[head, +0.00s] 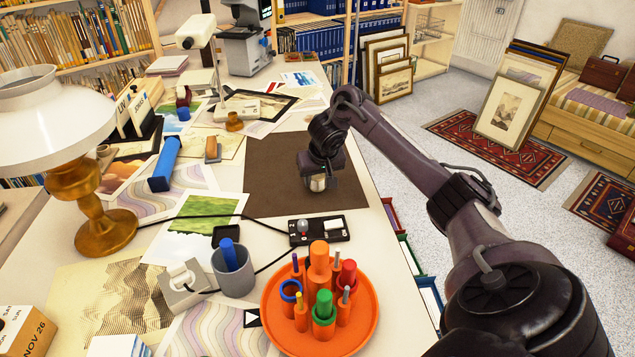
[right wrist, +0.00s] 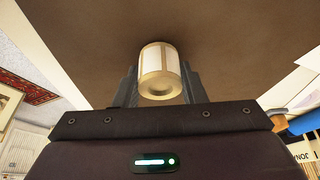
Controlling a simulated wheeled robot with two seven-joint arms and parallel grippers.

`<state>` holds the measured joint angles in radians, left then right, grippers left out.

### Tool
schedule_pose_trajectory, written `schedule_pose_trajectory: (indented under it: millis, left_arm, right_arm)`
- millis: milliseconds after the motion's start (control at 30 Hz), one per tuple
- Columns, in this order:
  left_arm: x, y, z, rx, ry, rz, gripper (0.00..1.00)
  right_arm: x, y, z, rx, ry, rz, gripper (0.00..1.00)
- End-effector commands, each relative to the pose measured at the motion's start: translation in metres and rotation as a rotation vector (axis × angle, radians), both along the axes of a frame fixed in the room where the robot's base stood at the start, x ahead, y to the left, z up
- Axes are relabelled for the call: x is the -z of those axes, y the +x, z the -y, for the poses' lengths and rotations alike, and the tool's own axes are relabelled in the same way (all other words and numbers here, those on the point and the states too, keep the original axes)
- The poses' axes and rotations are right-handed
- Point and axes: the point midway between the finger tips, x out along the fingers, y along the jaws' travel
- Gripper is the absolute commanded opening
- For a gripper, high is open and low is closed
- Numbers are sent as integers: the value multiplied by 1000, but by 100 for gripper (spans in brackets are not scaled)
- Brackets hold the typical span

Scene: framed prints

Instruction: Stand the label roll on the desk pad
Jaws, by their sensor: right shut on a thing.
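The label roll (head: 318,185) is a small pale cylinder with a tan end. It also shows in the right wrist view (right wrist: 160,88), where its tan end faces the camera. My right gripper (head: 320,178) is shut on it, with a dark finger on each side. The roll is upright over the right part of the brown desk pad (head: 268,180). I cannot tell whether its base touches the pad. The pad also fills the upper part of the right wrist view (right wrist: 225,45). My left gripper is not in view.
The rest of the pad is bare. A black switch box (head: 319,229) lies by its near edge. An orange tray (head: 276,337) with coloured cylinders stands in front. A grey cup (head: 234,273), blue block (head: 164,165) and brass lamp (head: 95,200) stand left among prints.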

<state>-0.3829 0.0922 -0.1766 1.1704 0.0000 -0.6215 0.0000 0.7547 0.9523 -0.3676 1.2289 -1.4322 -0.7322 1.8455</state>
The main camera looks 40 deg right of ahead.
Motion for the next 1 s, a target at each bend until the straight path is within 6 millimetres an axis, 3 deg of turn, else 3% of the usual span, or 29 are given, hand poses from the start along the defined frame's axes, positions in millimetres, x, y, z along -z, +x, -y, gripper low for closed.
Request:
schedule_pose_trajectory:
  millis: [467,500,633,1000]
  left_arm:
    - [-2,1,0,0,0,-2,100]
    - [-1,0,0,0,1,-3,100]
    - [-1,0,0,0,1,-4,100]
    - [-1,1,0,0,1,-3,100]
  right_arm:
    - [7,0,0,1,0,-1,15]
    - [7,0,0,1,0,0,42]
    - [7,0,0,1,0,0,59]
    - [1,0,0,1,0,3,59]
